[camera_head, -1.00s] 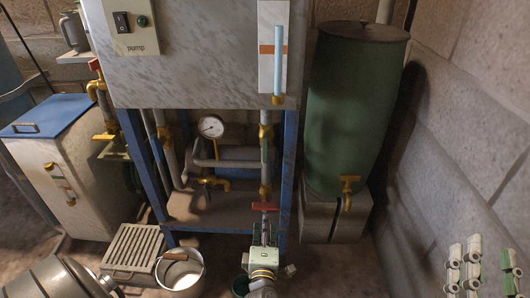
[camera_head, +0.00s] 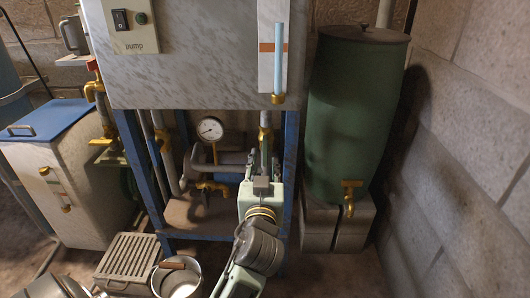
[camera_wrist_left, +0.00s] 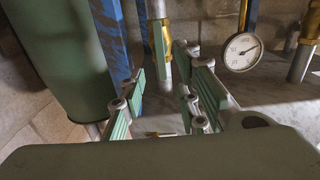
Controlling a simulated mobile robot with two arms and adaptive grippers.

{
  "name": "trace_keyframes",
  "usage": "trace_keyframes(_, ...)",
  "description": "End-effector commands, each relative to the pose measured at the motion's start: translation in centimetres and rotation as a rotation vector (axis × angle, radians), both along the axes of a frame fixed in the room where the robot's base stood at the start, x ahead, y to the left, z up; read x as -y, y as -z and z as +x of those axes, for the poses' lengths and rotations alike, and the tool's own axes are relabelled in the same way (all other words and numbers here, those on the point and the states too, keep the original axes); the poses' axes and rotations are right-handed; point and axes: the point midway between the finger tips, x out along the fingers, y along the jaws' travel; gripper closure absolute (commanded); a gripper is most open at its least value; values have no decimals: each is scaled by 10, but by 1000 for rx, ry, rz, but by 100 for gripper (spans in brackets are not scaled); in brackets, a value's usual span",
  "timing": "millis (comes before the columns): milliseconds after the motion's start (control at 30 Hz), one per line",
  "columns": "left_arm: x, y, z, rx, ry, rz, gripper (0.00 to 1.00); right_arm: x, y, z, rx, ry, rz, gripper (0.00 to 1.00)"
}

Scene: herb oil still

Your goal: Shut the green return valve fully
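The green return valve's lever (camera_wrist_left: 159,48) shows in the left wrist view, upright along the front of a vertical pipe. My left gripper (camera_wrist_left: 163,82) is open, with its green-padded fingers to either side of the lever in that picture; contact cannot be seen. In the head view my left gripper (camera_head: 262,162) reaches up from below in front of the pipe (camera_head: 265,133) under the sight tube and hides most of the lever. My right gripper is out of view.
A pressure gauge (camera_head: 210,129) and a brass-handled valve (camera_head: 211,187) sit left of my gripper. Blue frame posts (camera_head: 290,160) flank the piping. A green barrel (camera_head: 350,115) with a brass tap stands at right. A metal bucket (camera_head: 177,280) stands on the floor.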

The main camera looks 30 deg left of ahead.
Motion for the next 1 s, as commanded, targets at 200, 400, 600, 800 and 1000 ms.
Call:
trace_keyframes(200,-16,-1,22,1,-9,8,71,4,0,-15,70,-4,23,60)
trace_keyframes(400,-32,0,49,0,-6,6,71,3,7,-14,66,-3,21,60)
trace_keyframes(600,-40,0,63,0,-6,4,71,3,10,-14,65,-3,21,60)
trace_keyframes(800,-41,-1,64,-2,-6,3,71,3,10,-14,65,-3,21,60)
trace_keyframes(1000,-41,0,64,-2,-6,3,81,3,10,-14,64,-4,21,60)
